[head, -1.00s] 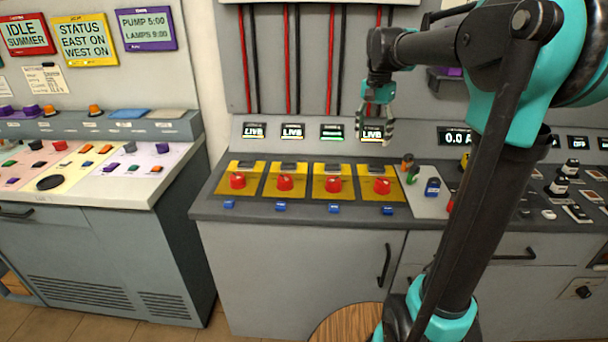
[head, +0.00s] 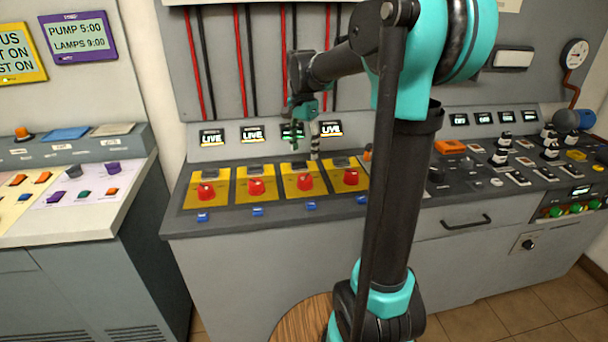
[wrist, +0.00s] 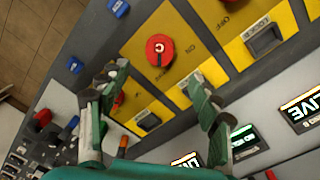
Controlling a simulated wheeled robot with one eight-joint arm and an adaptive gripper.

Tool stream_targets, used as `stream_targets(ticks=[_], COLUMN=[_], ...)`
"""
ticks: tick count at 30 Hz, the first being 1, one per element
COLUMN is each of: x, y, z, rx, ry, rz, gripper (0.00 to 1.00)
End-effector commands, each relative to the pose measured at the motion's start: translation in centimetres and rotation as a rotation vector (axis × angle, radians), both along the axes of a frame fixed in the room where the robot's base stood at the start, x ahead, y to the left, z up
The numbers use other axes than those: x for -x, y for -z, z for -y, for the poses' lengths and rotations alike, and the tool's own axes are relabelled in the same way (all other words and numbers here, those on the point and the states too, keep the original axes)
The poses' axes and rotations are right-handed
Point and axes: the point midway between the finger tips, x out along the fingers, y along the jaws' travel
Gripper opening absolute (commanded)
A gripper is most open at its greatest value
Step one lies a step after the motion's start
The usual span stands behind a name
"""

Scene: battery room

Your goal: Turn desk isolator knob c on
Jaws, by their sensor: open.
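Knob c (wrist: 159,48) is red, marked C, on a yellow plate in the wrist view. In the head view it is the third red knob from the left (head: 305,182). My gripper (head: 305,148) is open and empty, above and behind the knob row near the third display. In the wrist view my gripper (wrist: 157,73) has its fingers apart, with knob c visible just past the gap between the tips. No contact with the knob shows. The knob's exact pointer direction is hard to tell. The display above knob c (wrist: 245,140) glows green, its text unclear.
Neighbouring red knobs stand left (head: 256,187) and right (head: 350,177) of knob c. Dark latch-like blocks (wrist: 264,40) sit behind the knobs. Blue labelled tabs (head: 311,206) line the desk's front edge. A separate console (head: 75,200) stands at the left.

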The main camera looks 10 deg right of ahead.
Motion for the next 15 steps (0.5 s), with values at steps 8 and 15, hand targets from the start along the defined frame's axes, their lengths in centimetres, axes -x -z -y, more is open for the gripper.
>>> stream_targets(ticks=[8, 15], x=[0.1, 0.2], y=[5.5, 8.7], z=[0.1, 0.2], rx=[0.0, 0.0], ry=[0.0, -0.001], rz=[0.0, 0.0], gripper=[0.64, 0.64])
